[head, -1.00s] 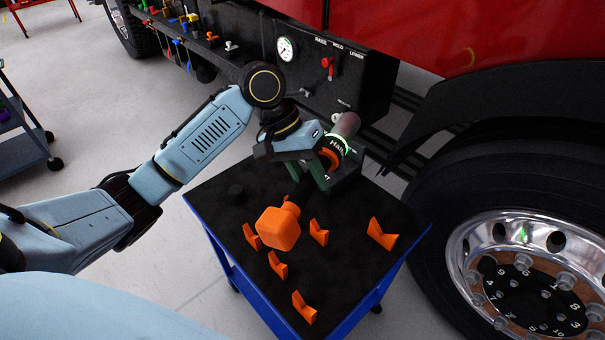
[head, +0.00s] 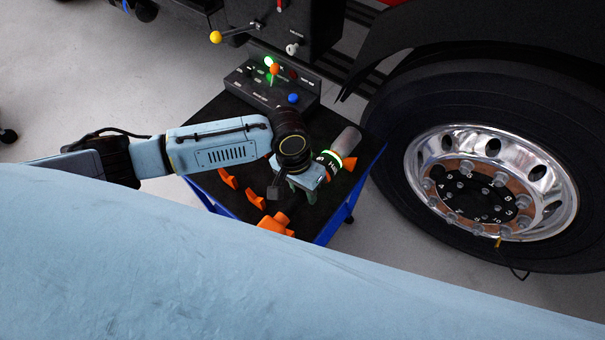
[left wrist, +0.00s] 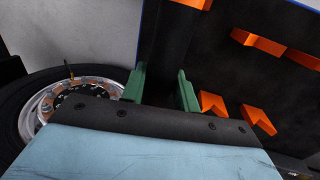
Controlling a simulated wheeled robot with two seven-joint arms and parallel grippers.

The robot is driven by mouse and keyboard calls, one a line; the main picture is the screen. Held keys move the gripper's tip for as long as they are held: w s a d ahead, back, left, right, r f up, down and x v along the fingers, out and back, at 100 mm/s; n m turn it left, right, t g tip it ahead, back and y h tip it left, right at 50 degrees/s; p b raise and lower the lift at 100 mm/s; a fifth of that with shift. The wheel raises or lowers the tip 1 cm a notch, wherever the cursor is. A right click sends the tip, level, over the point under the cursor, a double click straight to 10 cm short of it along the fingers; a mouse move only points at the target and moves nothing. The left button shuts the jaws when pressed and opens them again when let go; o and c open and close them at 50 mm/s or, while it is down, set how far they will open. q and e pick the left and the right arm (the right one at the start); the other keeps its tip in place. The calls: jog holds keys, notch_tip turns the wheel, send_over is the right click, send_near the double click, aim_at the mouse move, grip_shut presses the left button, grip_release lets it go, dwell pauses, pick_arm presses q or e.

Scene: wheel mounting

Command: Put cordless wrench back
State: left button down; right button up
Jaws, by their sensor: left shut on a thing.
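The cordless wrench (head: 328,161) has a grey nose, a green glowing ring, a dark body and an orange battery end (head: 276,224). It lies slantwise over the right side of the cart's black top (head: 232,117), nose toward the far right. My left gripper (head: 305,186) is shut on its body, which the gripper partly hides. I cannot tell whether the wrench touches the top. In the left wrist view the green fingers (left wrist: 161,90) show, but the wrench between them cannot be made out. Orange holders (head: 228,178) stand on the cart top. My right gripper is out of view.
A control box (head: 270,85) with lit buttons stands at the cart's far end. The truck wheel (head: 490,185) is close on the right, with the dark fender above it. A lever with a yellow knob (head: 216,37) juts out beyond the cart. My pale body covers the foreground.

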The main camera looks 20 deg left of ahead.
pick_arm(q)
jog(key=shift+r, duration=0.1)
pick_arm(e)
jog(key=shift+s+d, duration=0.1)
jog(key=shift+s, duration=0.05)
pick_arm(q)
jog(key=shift+r+p, duration=0.15)
jog(key=shift+p, duration=0.65)
jog(key=shift+f+b, duration=0.4)
jog(key=shift+f, duration=0.2)
jog(key=shift+a+b+x, duration=0.15)
jog(key=shift+b+x, duration=0.1)
jog(key=shift+x, duration=0.45)
jog(key=shift+a+b+x, duration=0.1)
jog(key=shift+b+x, duration=0.15)
jog(key=shift+x, duration=0.4)
jog(key=shift+w+f, duration=0.1)
jog(key=shift+f, duration=0.05)
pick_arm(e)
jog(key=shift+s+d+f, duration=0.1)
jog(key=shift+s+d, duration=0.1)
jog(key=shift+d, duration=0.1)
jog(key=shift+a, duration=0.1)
pick_arm(q)
jog(key=shift+p, duration=0.45)
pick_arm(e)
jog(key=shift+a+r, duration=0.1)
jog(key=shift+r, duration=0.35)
